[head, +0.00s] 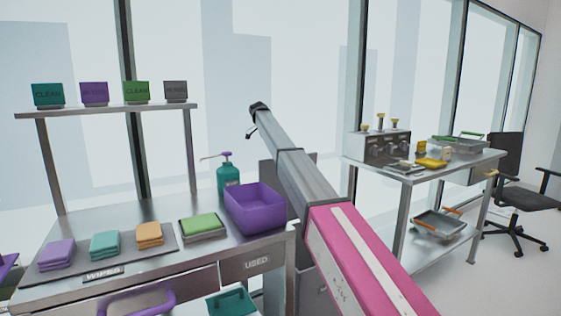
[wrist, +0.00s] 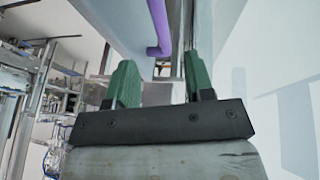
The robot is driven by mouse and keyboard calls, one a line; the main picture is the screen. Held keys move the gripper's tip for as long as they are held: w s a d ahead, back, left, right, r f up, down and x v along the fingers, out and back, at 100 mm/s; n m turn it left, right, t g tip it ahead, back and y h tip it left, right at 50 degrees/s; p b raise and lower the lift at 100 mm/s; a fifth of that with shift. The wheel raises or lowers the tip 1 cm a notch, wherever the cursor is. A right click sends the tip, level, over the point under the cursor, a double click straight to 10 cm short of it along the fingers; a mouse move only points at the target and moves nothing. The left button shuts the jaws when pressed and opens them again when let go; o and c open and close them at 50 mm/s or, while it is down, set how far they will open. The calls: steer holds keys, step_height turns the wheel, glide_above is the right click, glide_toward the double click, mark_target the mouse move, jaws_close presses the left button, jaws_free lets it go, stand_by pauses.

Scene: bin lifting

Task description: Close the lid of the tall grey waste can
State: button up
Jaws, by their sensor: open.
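A grey upright panel (head: 268,173), which looks like the raised lid of the tall grey waste can, shows behind my arm, right of the purple tub. A grey body (head: 309,283), likely the can, shows low between bench and arm; my arm hides most of both. My gripper (head: 257,112) is at the far end of my arm, high and apart from the panel in the picture. In the wrist view my gripper (wrist: 160,82) has its two green fingers spread with nothing held. A purple bar (wrist: 157,28) on a grey surface shows beyond the fingers; I cannot tell what it belongs to.
The left bench holds a purple tub (head: 256,206), a teal pump bottle (head: 228,178) and several folded cloths (head: 105,244). A shelf (head: 110,108) with small boxes stands behind. A steel table (head: 425,172) and an office chair (head: 515,200) stand right.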

steer(key=x, duration=1)
steer(key=shift+r, duration=0.1)
jaws_close()
steer(key=shift+s+d, duration=0.1)
